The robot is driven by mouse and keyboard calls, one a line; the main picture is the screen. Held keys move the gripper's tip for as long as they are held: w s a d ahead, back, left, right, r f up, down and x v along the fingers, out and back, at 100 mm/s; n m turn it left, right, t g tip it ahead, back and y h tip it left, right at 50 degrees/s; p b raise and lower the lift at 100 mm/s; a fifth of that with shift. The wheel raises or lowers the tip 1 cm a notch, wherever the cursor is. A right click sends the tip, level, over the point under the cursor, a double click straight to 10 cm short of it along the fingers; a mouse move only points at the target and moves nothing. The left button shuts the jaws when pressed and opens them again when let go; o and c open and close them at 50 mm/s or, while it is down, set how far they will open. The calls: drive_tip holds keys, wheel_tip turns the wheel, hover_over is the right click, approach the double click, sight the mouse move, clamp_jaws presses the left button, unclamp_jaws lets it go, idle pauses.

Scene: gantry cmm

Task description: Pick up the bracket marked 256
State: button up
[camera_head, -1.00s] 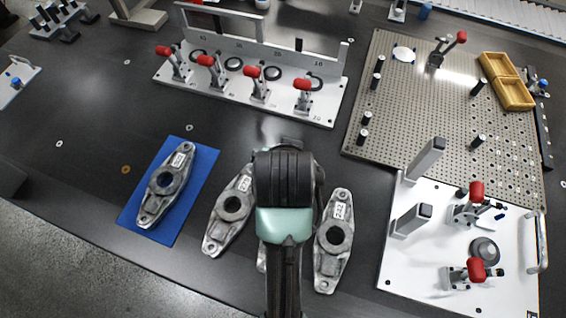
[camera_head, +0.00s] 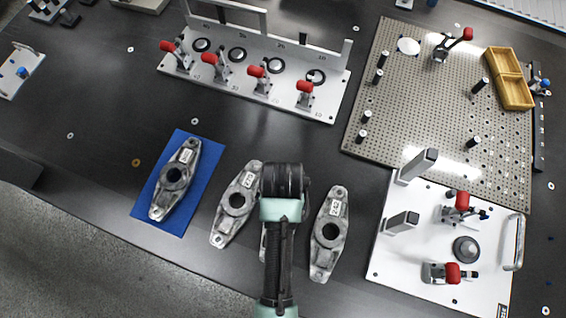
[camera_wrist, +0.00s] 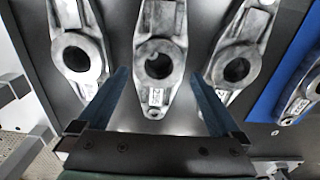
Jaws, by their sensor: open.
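A middle bracket (camera_wrist: 158,58) is mostly hidden by my arm in the head view. Another bracket (camera_head: 174,177) lies on a blue mat (camera_head: 204,168). My gripper (camera_wrist: 158,74) is open and empty in the wrist view, its fingers on either side of the middle bracket's label end, seemingly above it. The head view hides my fingers.
A fixture plate (camera_head: 258,97) with red-handled clamps stands at the back. A perforated plate (camera_head: 425,105) with pegs and a yellow tray (camera_head: 507,90) is at the right. A white plate (camera_head: 395,272) with posts and clamps is at front right.

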wheel_tip(320, 180, down, 5)
drive_tip(key=shift+d+f, duration=0.1)
drive_tip(key=shift+f, duration=0.05)
clamp_jaws()
idle(0.6)
